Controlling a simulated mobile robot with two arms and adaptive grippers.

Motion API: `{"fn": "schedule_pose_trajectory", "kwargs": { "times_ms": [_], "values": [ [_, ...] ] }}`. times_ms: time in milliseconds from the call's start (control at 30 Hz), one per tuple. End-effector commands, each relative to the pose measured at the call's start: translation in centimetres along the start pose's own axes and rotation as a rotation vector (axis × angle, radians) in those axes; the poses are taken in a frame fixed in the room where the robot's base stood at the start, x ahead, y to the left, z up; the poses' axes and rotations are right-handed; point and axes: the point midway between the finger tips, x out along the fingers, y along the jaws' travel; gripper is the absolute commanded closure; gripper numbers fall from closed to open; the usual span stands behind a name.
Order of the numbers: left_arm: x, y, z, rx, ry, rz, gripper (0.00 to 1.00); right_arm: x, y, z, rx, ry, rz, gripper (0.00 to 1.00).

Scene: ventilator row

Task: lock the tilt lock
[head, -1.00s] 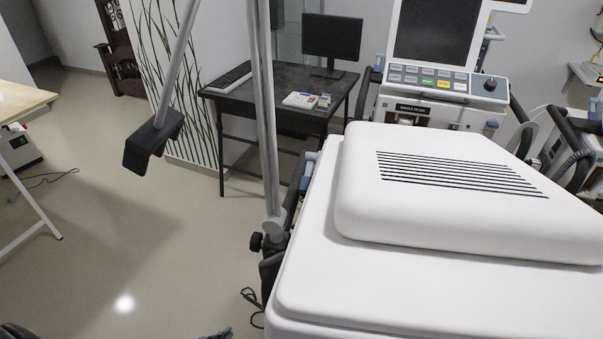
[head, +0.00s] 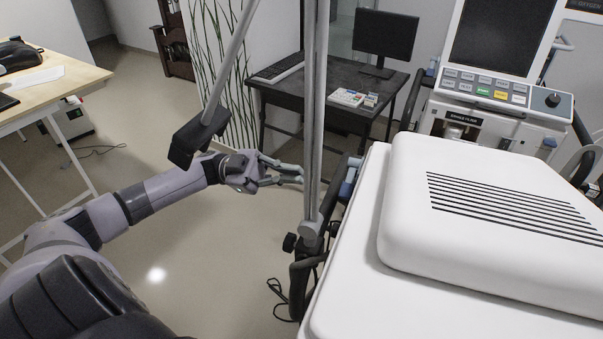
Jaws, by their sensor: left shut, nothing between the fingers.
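My left gripper (head: 299,173) reaches in from the left, fingers pointing right, shut with nothing between them. In the picture its tips are just left of the grey vertical pole (head: 314,110); I cannot tell whether they touch it. A black knob (head: 290,243) sits at the pole's foot, below the gripper and apart from it. A slanted grey rod with a dark end block (head: 190,140) shows above my left wrist. No part is clearly marked as the tilt lock, so I cannot tell which one it is. My right gripper is out of view.
A large white machine housing (head: 480,200) with black slots fills the right. A ventilator with a screen (head: 503,40) and button panel stands behind it. A dark desk (head: 335,85) with keyboard and monitor is at the back. A wooden table (head: 60,85) is at left. Open floor lies between.

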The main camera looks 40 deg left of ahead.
Motion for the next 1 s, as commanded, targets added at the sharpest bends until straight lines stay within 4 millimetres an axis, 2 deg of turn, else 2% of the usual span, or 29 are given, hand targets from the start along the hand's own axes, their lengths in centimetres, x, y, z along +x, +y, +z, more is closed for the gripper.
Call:
{"fn": "schedule_pose_trajectory", "kwargs": {
  "times_ms": [100,367,433,600,1000],
  "values": [
    [2.8,-0.2,-0.5,0.002,0.005,0.000,1.00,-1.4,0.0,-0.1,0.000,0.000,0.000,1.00],
    [8.2,-0.2,-0.4,0.003,0.004,-0.002,1.00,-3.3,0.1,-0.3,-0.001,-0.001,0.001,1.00],
    [7.3,-0.3,1.4,0.001,0.000,-0.009,1.00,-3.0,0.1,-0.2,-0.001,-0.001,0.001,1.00],
    [6.6,-0.2,3.1,0.002,0.000,-0.006,1.00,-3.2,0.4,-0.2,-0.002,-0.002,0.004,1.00],
    [6.3,-0.1,3.8,0.002,-0.001,-0.003,1.00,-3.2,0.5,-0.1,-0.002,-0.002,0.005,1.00]
  ]
}}
